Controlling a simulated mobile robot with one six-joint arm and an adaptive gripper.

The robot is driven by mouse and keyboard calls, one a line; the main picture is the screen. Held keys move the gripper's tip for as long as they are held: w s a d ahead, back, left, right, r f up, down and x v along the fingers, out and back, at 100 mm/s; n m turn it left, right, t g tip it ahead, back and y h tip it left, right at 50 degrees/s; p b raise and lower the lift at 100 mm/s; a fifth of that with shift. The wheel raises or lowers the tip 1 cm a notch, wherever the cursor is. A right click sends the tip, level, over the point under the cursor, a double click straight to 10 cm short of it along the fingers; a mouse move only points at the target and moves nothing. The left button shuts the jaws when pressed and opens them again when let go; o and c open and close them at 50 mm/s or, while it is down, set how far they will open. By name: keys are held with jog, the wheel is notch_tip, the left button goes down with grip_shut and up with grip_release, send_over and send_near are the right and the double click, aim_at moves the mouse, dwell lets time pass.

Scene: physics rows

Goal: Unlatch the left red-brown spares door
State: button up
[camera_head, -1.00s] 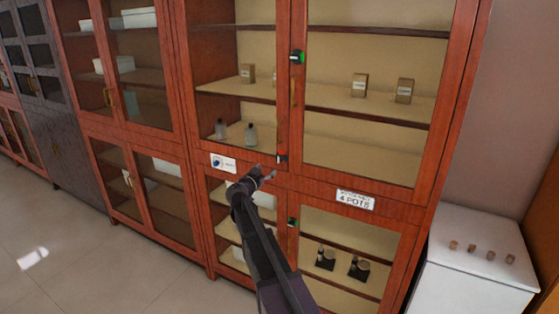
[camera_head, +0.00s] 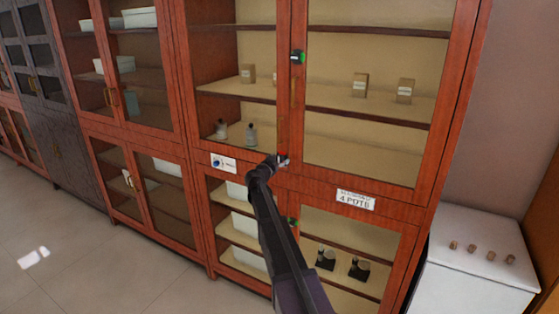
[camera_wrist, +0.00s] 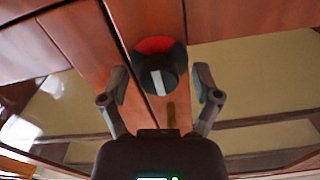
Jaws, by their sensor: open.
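The tall red-brown cabinet has a left glass door (camera_head: 236,70) and a right glass door (camera_head: 375,90) in its upper part. A round black latch knob with a red patch and a pale bar (camera_wrist: 157,76) sits near the seam between the doors; in the head view only a bit of its red (camera_head: 283,155) shows past my gripper. My gripper (camera_head: 281,163) is at this lower latch. In the wrist view its open fingers (camera_wrist: 160,88) stand on either side of the knob, with gaps visible on both sides. Whether they touch it cannot be told.
A green-marked latch (camera_head: 297,57) sits higher on the seam, and another green one (camera_head: 292,222) on the lower doors. Labels (camera_head: 356,199) mark the middle rail. A white cabinet (camera_head: 475,262) with several small brown items stands at right. Open floor lies at left.

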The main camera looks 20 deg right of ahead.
grip_shut()
